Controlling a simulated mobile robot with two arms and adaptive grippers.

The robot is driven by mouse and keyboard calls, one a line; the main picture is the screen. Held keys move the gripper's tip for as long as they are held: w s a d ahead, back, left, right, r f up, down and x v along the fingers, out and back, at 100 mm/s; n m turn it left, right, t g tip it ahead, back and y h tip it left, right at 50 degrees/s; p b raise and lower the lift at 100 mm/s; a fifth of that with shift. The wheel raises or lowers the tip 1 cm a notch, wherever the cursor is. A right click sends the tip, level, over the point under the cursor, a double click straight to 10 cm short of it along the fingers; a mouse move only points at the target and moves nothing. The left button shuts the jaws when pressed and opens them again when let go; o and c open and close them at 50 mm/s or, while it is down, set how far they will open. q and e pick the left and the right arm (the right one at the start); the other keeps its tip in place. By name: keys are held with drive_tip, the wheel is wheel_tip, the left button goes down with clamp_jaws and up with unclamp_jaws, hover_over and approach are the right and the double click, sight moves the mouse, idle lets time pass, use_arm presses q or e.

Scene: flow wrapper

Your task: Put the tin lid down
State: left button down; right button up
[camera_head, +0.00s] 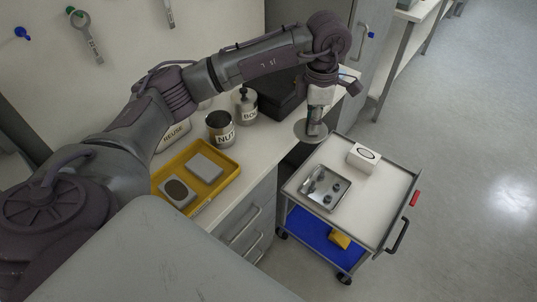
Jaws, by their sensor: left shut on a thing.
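My left gripper (314,121) points down and is shut on the tin lid (307,133), a round grey disc. It holds the lid in the air near the counter's right edge, beside the far left corner of the trolley. The gripper's fingers are partly hidden and small in this view. An open tin (220,129) marked "NUT" stands on the counter (262,150) to the left of the lid. My right gripper does not show.
The trolley (372,215) bears a metal tray (325,189) with small parts and a white box (364,157). A bottle (246,106) and a black case (281,97) stand behind. The trolley top's front right is clear.

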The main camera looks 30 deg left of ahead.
use_arm(q)
drive_tip(key=w+n, duration=0.1)
drive_tip(key=n, duration=0.1)
drive_tip(key=w+f+n+b, duration=0.1)
drive_tip(key=n, duration=0.2)
drive_tip(key=w+a+f+n+b, duration=0.1)
drive_tip(key=n, duration=0.1)
drive_tip(key=shift+w+a+n, duration=0.1)
drive_tip(key=shift+w+n, duration=0.05)
drive_tip(key=shift+n, duration=0.25)
drive_tip(key=s+a+f, duration=0.1)
drive_tip(key=a+f, duration=0.1)
drive_tip(key=a, duration=0.1)
drive_tip(key=s+a+f+n+p, duration=0.1)
drive_tip(key=a+f, duration=0.1)
drive_tip(key=a, duration=0.2)
drive_tip(key=s+a+f+n+p, duration=0.1)
drive_tip(key=s+a+f, duration=0.1)
drive_tip(key=a+f, duration=0.1)
drive_tip(key=shift+a, duration=0.3)
drive_tip(key=shift+s+a+f, duration=0.1)
drive_tip(key=shift+f, duration=0.35)
wheel_tip(320, 180, down, 3)
drive_tip(key=shift+f+p, duration=0.15)
drive_tip(key=shift+p, duration=0.5)
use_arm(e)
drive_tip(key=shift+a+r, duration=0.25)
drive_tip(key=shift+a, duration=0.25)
use_arm(q)
drive_tip(key=shift+f, duration=0.1)
